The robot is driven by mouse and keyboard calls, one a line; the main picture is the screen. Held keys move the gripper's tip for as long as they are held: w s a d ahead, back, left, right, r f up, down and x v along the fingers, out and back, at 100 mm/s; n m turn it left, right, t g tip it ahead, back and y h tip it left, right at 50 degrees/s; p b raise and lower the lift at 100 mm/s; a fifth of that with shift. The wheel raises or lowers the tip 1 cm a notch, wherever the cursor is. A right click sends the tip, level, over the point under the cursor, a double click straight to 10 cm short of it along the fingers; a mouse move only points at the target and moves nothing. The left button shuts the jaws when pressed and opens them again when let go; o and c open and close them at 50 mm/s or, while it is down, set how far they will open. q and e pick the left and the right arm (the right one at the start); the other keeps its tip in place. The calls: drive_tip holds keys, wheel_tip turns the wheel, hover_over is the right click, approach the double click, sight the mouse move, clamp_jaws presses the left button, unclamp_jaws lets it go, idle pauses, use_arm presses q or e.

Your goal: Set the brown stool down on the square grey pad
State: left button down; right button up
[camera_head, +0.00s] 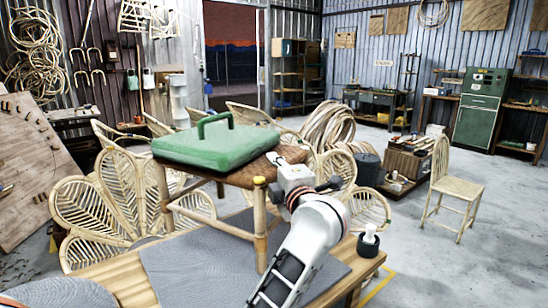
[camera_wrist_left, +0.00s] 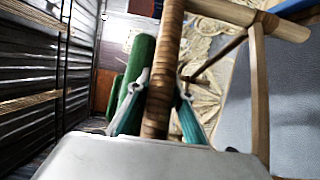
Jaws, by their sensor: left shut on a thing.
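The brown stool (camera_head: 232,178) has a woven seat and pale pole legs. It stands upright over the wooden table, with a green case (camera_head: 215,146) on its seat. The square grey pad (camera_head: 195,270) lies on the table below it. The front leg's foot appears over the pad; I cannot tell whether it touches. My left gripper (camera_head: 284,168) is at the stool's right side, just under seat height. In the left wrist view its teal fingers (camera_wrist_left: 160,100) are shut around a brown pole of the stool (camera_wrist_left: 168,60). My right gripper is not in view.
A black cup-like holder with a white item (camera_head: 369,241) stands at the table's right edge. Rattan chairs (camera_head: 85,215) crowd behind and left of the table. A rattan chair (camera_head: 455,185) stands on the floor at right, with free floor around it.

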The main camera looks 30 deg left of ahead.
use_arm(q)
wheel_tip(320, 180, down, 13)
drive_tip(key=b, duration=0.3)
drive_tip(key=c, duration=1.8)
unclamp_jaws()
drive_tip(key=shift+f, duration=0.35)
drive_tip(key=shift+s, duration=0.1)
